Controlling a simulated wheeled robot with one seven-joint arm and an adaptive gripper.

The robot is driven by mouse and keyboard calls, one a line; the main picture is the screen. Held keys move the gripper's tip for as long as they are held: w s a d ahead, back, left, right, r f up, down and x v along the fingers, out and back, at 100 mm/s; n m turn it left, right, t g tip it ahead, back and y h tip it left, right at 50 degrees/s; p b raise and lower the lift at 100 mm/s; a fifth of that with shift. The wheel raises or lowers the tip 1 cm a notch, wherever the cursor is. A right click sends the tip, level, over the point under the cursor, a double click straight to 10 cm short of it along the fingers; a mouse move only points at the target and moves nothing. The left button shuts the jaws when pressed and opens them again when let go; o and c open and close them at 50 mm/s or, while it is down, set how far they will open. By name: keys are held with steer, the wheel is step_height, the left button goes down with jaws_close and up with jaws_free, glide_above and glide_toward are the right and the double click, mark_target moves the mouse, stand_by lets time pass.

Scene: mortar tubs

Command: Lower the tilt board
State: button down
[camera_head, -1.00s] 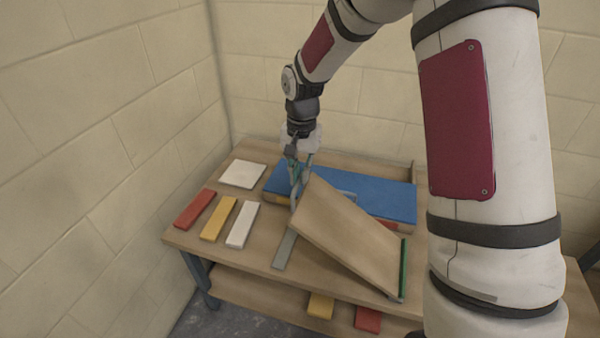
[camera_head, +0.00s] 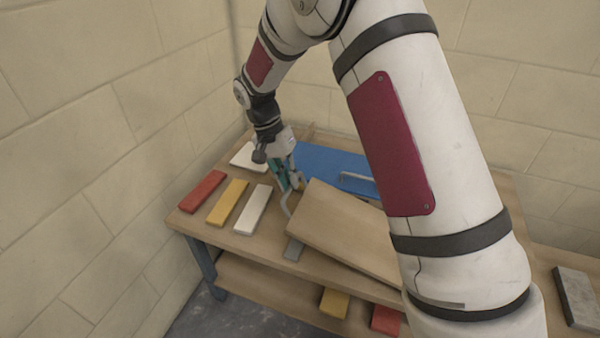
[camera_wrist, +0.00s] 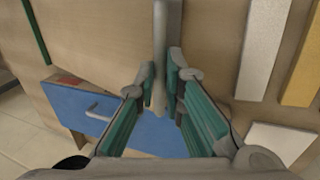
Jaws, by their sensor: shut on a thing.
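The tilt board (camera_head: 345,232) is a plain wooden panel on the bench. Its left end is raised and it slopes down to the right, where my arm hides its low end. It also shows at upper left in the wrist view (camera_wrist: 95,40). A grey curved handle (camera_head: 286,203) is at its raised end; it shows as an upright grey bar in the wrist view (camera_wrist: 160,55). My gripper (camera_head: 291,184), with green-lined fingers (camera_wrist: 161,88), is shut on this handle. A grey strip (camera_head: 293,249) lies on the bench, partly under the raised end.
Red (camera_head: 203,191), yellow (camera_head: 228,202) and white (camera_head: 252,210) bars and a white tile (camera_head: 247,155) lie at left. A lower shelf (camera_head: 260,293) holds blocks. A wall stands close at left.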

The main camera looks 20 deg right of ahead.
steer(key=shift+g+h, duration=0.6)
steer(key=shift+h, duration=0.2)
steer(key=a+f+b, duration=0.1)
steer(key=f, duration=0.2)
steer(key=w+a+f+b, duration=0.1)
steer(key=f+b, duration=0.1)
steer(key=f, duration=0.2)
steer(key=w+a+f+b, duration=0.1)
steer(key=f+b, duration=0.1)
steer(key=f, duration=0.2)
steer(key=shift+w, duration=0.15)
steer(key=shift+a+f+b, duration=0.15)
steer(key=shift+f+b, duration=0.3)
steer(key=shift+f, duration=0.25)
steer(key=c, duration=1.7)
jaws_free()
steer(key=shift+f, duration=0.15)
steer(key=shift+r, duration=0.2)
steer(key=shift+w+r, duration=0.1)
steer(key=shift+r, duration=0.1)
steer(key=v, duration=1.1)
steer(key=shift+a+r, duration=0.15)
steer(key=shift+r, duration=0.1)
